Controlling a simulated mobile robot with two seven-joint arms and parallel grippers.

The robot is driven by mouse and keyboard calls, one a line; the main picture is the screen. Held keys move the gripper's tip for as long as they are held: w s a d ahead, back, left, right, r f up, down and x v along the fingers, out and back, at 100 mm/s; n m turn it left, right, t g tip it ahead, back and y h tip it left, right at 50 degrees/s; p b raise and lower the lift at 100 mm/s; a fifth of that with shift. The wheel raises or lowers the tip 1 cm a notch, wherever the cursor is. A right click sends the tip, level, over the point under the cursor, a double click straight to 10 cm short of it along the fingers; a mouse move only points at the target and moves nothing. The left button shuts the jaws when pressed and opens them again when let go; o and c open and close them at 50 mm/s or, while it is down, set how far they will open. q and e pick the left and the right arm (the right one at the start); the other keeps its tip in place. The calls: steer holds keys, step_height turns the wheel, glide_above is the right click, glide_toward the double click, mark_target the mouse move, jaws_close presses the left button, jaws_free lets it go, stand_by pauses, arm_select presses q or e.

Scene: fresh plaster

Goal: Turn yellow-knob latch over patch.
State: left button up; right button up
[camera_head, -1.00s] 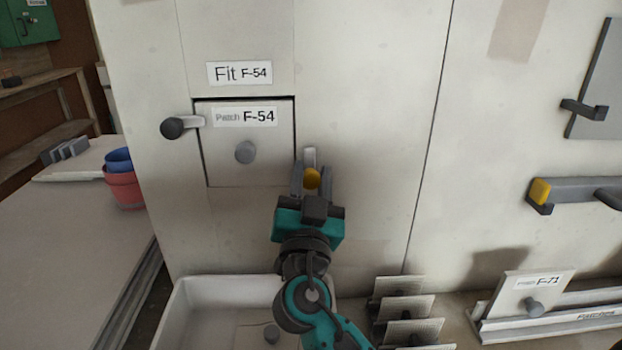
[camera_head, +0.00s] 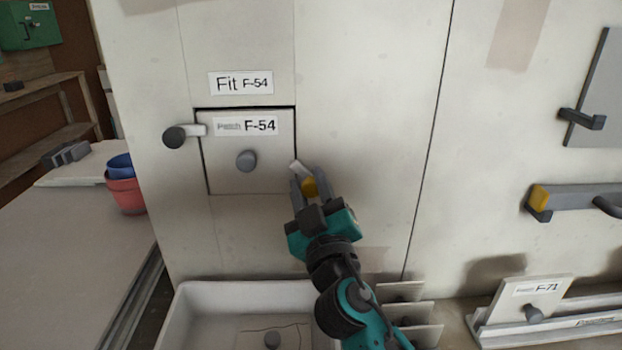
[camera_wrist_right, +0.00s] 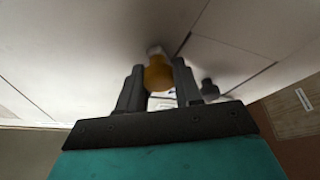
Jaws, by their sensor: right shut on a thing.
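The patch (camera_head: 225,165), labelled F-54, sits in the wall opening under the "Fit F-54" label and has a grey knob (camera_head: 246,160). A latch with a dark knob (camera_head: 174,137) lies across the left edge of the patch. The yellow-knob latch (camera_head: 309,186) is at the patch's right edge, its pale bar tilted up to the left, its tip close to that edge. My right gripper (camera_head: 306,184) is shut on the yellow knob, which also shows between the fingers in the right wrist view (camera_wrist_right: 158,76). My left gripper is not in view.
A white tub (camera_head: 185,310) stands below the patch. Several plates (camera_head: 415,312) stand at its right, and another patch labelled F-71 (camera_head: 530,298) leans farther right. Red and blue pots (camera_head: 125,195) stand on the left bench.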

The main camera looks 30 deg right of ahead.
steer(key=n+p, duration=0.1)
steer(key=r+n+y, duration=0.1)
steer(key=shift+n+p, duration=0.3)
steer(key=shift+p, duration=0.1)
steer(key=shift+n+y+p, duration=0.6)
steer(key=shift+n+p, duration=0.55)
steer(key=shift+n, duration=0.05)
steer(key=n+g+p, duration=0.1)
steer(key=n+p, duration=0.2)
steer(key=shift+y, duration=0.4)
steer(key=shift+n+p, duration=0.7)
steer(key=shift+p, duration=0.3)
steer(key=shift+a+f+n+g+y+p, duration=0.1)
steer(key=shift+f+n+g+y+p, duration=0.15)
steer(key=shift+n+g+y+p, duration=0.35)
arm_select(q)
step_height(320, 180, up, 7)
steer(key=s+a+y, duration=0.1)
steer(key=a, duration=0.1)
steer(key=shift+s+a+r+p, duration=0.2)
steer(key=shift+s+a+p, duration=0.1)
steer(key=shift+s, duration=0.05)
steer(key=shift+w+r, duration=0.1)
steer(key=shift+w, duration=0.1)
